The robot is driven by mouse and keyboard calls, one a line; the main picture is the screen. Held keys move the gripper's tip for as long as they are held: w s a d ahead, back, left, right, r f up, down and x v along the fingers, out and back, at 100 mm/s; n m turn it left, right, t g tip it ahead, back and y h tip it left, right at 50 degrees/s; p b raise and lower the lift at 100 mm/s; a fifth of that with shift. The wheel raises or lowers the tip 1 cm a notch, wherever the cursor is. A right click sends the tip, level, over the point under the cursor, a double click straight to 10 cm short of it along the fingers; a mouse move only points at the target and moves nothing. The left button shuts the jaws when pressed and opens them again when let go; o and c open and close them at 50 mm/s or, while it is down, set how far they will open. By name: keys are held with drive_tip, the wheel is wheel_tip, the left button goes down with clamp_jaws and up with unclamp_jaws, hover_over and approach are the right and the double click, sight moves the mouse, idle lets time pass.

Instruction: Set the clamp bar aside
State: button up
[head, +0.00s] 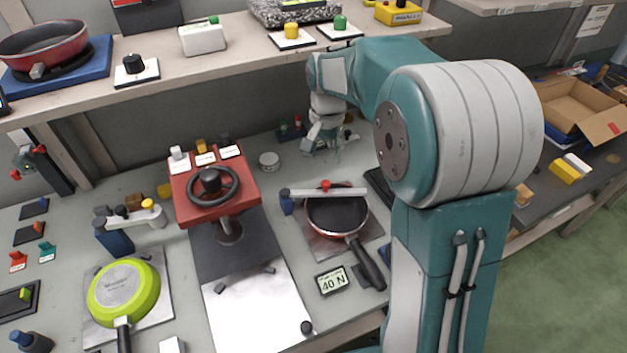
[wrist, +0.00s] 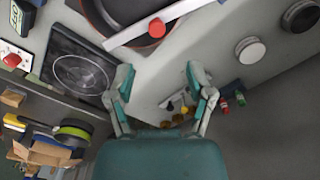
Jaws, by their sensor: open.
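The clamp bar (head: 348,191) is a light grey bar with a red knob, reaching from a blue post (head: 287,203) across the top of a dark frying pan (head: 337,217) with a red rim. In the wrist view the bar (wrist: 128,36) and its red knob cross the pan (wrist: 122,11) at the top edge. My gripper (head: 318,143) is behind the pan and bar in the head view, apart from both. Its two fingers (wrist: 159,82) are spread with nothing between them.
A red stand with a black handwheel (head: 210,187) is left of the pan. A "40 N" display (head: 332,281) sits in front. A green pan (head: 124,290) lies at front left. A shelf (head: 235,62) runs above the back. Small coloured items (head: 291,129) are near my gripper.

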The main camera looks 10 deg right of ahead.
sight(326, 182)
drive_tip(key=f, duration=0.2)
drive_tip(key=d+f, duration=0.1)
drive_tip(key=f, duration=0.2)
drive_tip(key=shift+d, duration=0.1)
drive_tip(key=f, duration=0.2)
drive_tip(key=a+f, duration=0.1)
drive_tip(key=f, duration=0.1)
drive_tip(key=shift+a+f, duration=0.15)
drive_tip(key=shift+f, duration=0.05)
drive_tip(key=shift+d, duration=0.45)
drive_tip(key=shift+c, duration=0.7)
drive_tip(key=c, duration=0.6)
clamp_jaws()
drive_tip(key=shift+a, duration=0.2)
